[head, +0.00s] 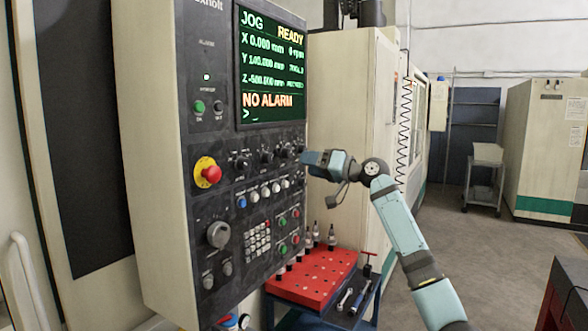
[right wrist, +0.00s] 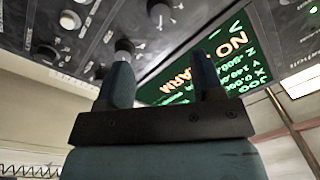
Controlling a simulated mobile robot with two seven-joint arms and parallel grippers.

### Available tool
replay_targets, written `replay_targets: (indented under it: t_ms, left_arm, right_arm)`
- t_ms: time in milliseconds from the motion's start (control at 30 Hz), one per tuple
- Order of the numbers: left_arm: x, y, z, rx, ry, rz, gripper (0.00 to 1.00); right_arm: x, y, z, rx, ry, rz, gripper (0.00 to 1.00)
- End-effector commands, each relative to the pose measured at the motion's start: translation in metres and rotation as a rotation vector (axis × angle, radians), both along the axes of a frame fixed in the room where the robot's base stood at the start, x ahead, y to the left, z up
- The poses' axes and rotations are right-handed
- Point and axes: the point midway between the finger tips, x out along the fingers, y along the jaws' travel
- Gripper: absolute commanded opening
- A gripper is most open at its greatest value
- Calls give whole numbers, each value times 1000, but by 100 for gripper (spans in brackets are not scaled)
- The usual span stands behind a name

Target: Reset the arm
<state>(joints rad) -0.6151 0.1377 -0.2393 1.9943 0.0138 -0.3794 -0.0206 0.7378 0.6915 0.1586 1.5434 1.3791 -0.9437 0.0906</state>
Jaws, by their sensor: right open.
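My right arm comes in from the lower right of the head view. Its gripper (head: 306,157) is just in front of the control panel (head: 190,170), at the height of the row of dark knobs below the screen. In the right wrist view the two fingers of the gripper (right wrist: 163,88) stand apart with nothing between them. A dark knob (right wrist: 124,47) shows just beyond the left finger; I cannot tell whether they touch. The screen (head: 270,65) reads JOG, READY and NO ALARM. My left gripper is in neither view.
A red emergency button (head: 211,174) sits on the panel. A dark red cabinet edge (head: 566,296) is at lower right. The floor (head: 490,255) right of my arm is open.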

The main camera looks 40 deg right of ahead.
Motion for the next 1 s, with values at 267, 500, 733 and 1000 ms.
replay_targets:
  t_ms: [267,500,733,1000]
  left_arm:
    - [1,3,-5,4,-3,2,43]
    - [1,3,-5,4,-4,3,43]
    - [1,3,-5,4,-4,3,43]
    - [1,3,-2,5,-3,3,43]
  right_arm:
    - [-18,-8,-1,1,0,0,61]
    - [-18,-8,0,1,0,1,61]
    - [-18,-8,-1,1,0,0,61]
    - [-3,16,-66,-51,69,-28,61]
